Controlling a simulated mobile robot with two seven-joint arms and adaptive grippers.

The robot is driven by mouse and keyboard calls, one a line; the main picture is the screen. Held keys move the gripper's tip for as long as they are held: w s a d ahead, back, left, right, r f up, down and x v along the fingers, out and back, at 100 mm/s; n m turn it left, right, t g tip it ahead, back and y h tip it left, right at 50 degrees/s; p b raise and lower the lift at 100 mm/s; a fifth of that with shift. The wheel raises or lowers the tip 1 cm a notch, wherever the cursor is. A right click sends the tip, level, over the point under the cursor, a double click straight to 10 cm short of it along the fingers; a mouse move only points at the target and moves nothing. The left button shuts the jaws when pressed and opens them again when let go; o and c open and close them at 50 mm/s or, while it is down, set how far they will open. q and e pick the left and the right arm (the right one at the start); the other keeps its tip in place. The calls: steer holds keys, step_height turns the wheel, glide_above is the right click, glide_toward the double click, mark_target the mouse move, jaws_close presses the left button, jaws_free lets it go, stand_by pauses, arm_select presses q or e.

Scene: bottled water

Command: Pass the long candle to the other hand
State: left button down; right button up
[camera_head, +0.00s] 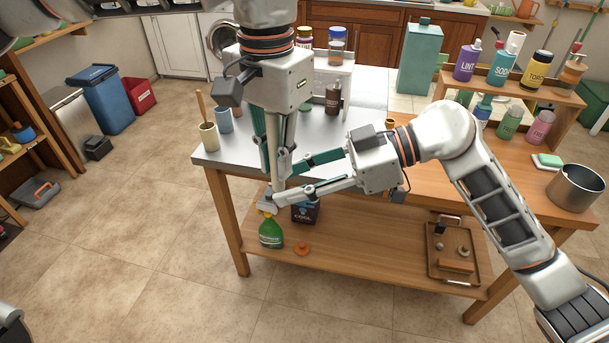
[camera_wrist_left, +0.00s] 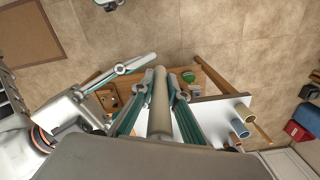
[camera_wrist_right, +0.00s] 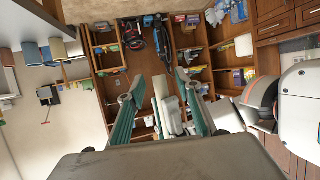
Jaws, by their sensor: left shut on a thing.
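The long candle (camera_head: 274,150) is a beige cylinder held upright at the table's left front corner. My left gripper (camera_head: 275,165) points down and is shut on it; in the left wrist view the candle (camera_wrist_left: 160,105) lies lengthwise between its teal fingers. My right gripper (camera_head: 280,182) comes in level from the right, with its fingertips beside the candle's lower part. Its fingers stand apart in the right wrist view (camera_wrist_right: 160,95), so it is open. Whether the candle is fully between the right fingers is hard to tell, because the fingers overlap it.
The table (camera_head: 345,122) stands behind the grippers. A beige cup (camera_head: 209,136) and a blue cup (camera_head: 224,121) are left of the left gripper, and a brown bottle (camera_head: 333,99) is right of it. A green spray bottle (camera_head: 271,233) stands on the lower shelf (camera_head: 360,255).

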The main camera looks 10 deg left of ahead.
jaws_close()
arm_select(q)
steer(key=c, duration=1.9)
jaws_free()
steer(key=shift+r, duration=0.1)
